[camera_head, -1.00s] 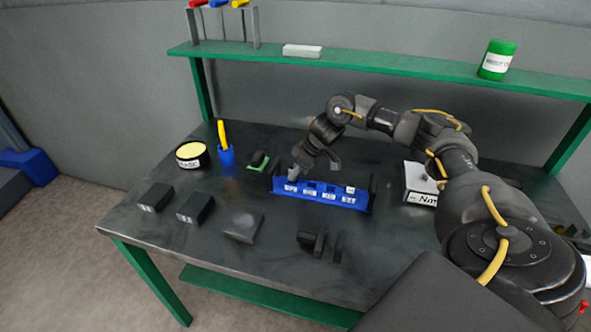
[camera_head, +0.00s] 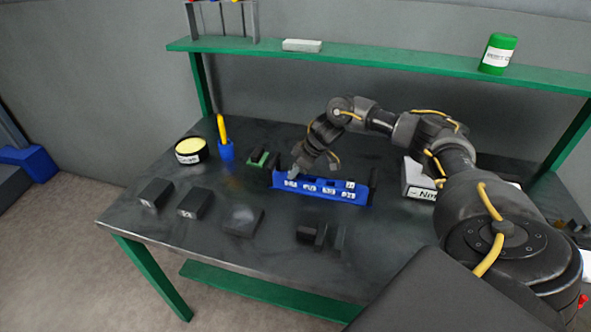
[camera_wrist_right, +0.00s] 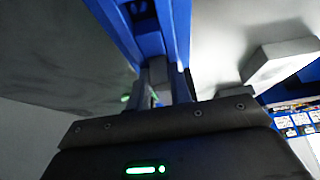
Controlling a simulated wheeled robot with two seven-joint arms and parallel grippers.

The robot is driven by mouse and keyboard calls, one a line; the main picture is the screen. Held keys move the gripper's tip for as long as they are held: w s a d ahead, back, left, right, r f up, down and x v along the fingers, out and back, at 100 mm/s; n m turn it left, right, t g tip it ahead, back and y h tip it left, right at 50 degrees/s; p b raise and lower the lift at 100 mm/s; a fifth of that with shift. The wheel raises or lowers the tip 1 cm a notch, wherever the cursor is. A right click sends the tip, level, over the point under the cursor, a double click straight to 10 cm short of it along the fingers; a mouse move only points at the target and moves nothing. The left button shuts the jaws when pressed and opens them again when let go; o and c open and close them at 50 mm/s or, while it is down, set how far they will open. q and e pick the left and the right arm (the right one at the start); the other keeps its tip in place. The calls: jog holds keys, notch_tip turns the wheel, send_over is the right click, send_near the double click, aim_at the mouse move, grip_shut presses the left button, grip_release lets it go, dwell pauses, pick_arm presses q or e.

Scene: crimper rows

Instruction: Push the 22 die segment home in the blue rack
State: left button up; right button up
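The blue rack (camera_head: 362,197) stands mid-table in the head view, with a row of white number labels along its front. The labels are too small to read surely, so I cannot tell which segment is the 22. My right gripper (camera_head: 297,172) points down at the rack's left end, at or just above it. In the right wrist view the blue rack (camera_wrist_right: 178,25) runs up from the grey fingers (camera_wrist_right: 162,88). A grey piece (camera_wrist_right: 157,70) shows close by the fingertips; contact and finger opening are unclear. My left gripper is not in view.
Dark blocks (camera_head: 194,203) lie along the table's front left. A white box (camera_head: 418,183) is right of the rack. A green shelf (camera_head: 380,67) runs behind.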

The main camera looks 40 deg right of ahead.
jog(key=shift+o, duration=1.4)
jog(key=shift+f, duration=0.15)
jog(key=shift+s+f, duration=0.1)
jog(key=shift+s, duration=0.05)
jog(key=shift+s+d+r, duration=0.1)
jog(key=shift+d+r, duration=0.05)
jog(key=shift+r, duration=0.4)
jog(key=b+v, duration=0.1)
jog(key=v, duration=0.9)
